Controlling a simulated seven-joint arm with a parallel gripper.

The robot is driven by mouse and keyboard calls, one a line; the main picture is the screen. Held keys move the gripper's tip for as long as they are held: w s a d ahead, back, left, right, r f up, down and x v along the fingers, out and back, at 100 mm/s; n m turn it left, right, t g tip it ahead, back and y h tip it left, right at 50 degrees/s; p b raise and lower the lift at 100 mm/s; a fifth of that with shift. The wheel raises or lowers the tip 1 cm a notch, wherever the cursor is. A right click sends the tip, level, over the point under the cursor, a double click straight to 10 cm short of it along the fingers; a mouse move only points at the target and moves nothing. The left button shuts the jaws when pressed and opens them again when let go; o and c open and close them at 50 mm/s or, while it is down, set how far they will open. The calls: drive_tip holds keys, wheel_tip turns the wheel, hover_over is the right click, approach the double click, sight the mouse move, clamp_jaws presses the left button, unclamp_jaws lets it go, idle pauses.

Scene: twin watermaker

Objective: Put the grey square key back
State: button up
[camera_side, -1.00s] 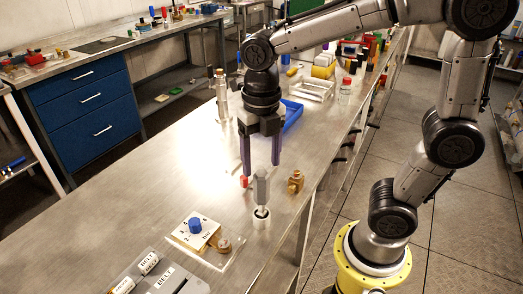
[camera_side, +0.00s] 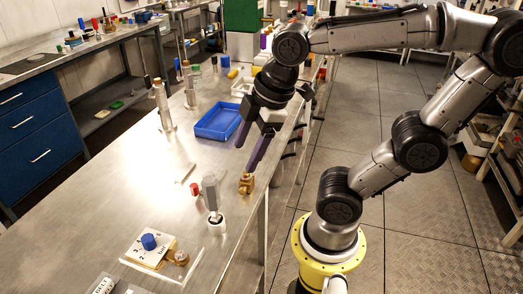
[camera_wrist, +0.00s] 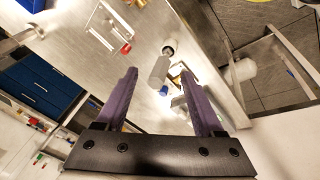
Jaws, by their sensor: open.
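The grey square key (camera_side: 210,190) stands upright in a small white round socket (camera_side: 216,222) on the metal bench; in the wrist view the key (camera_wrist: 158,72) shows between and beyond the fingers, with the white ring (camera_wrist: 169,46) at one end. My gripper (camera_side: 244,159) is open and empty, tilted, behind and to the right of the key and apart from it. One purple fingertip appears close to a brass fitting (camera_side: 247,184); I cannot tell if they touch.
A plate with a blue knob (camera_side: 148,242) lies at the front. A red-ended part (camera_side: 195,188) lies left of the key. A blue tray (camera_side: 217,122) and a metal cylinder (camera_side: 163,105) are farther back. The left part of the bench is clear.

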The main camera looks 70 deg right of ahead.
drive_tip(key=s+m, duration=0.1)
drive_tip(key=m, duration=0.2)
drive_tip(key=m+t, duration=0.1)
drive_tip(key=m, duration=0.1)
drive_tip(key=s+d+f+m, duration=0.1)
drive_tip(key=m, duration=0.2)
drive_tip(key=shift+s+m+t, duration=0.3)
drive_tip(key=shift+s, duration=0.05)
drive_tip(key=shift+c, duration=0.4)
idle(1.3)
